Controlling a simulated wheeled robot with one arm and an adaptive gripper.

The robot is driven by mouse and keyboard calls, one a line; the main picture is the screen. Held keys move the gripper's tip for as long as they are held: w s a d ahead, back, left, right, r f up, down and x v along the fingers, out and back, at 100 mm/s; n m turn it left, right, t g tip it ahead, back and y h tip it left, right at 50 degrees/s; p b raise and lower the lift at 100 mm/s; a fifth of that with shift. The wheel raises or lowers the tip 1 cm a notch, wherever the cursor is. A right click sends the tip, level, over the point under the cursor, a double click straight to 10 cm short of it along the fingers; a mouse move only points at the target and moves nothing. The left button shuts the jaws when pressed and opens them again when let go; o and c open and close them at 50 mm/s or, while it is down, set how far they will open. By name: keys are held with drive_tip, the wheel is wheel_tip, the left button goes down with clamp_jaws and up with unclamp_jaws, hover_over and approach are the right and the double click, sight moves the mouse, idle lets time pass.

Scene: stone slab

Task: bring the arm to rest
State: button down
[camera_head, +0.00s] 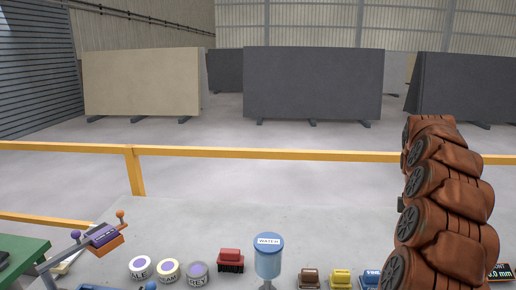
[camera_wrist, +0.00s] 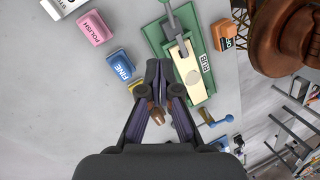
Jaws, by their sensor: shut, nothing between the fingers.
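My gripper (camera_wrist: 157,70) shows in the wrist view with its dark fingers drawn together at the tips and nothing between them. It hangs over the grey slab (camera_wrist: 60,120), beside the green plate (camera_wrist: 203,60) with its cream bar and "RUB" label. A blue "FINE" block (camera_wrist: 122,67) is just left of the fingertips. A small brown object (camera_wrist: 157,115) shows in the gap behind the tips. I cannot tell the height above the slab. The gripper does not show in the head view.
Tins (camera_head: 140,267), a red brush (camera_head: 230,260), a blue "WATER" container (camera_head: 268,255) and small blocks (camera_head: 341,278) line the near slab. A pink "POLISH" block (camera_wrist: 95,28) and an orange block (camera_wrist: 224,35) lie near the gripper. A yellow rail (camera_head: 260,153) crosses behind.

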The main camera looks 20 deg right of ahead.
drive_tip(key=s+a+r+m+t, duration=0.1)
drive_tip(key=s+a, duration=0.1)
drive_tip(key=a, duration=0.9)
drive_tip(key=s+a+r+m, duration=0.1)
drive_tip(key=a+r+m, duration=0.1)
drive_tip(key=a, duration=0.9)
drive_tip(key=s+a+f+m, duration=0.3)
drive_tip(key=s+a+f, duration=0.1)
drive_tip(key=s+a, duration=0.3)
drive_tip(key=s+a+f+m, duration=0.3)
drive_tip(key=s+a, duration=0.4)
drive_tip(key=s, duration=0.4)
drive_tip(key=shift+s+f+m+h, duration=0.3)
drive_tip(key=shift+s+f+h, duration=0.05)
drive_tip(key=shift+s+h, duration=0.05)
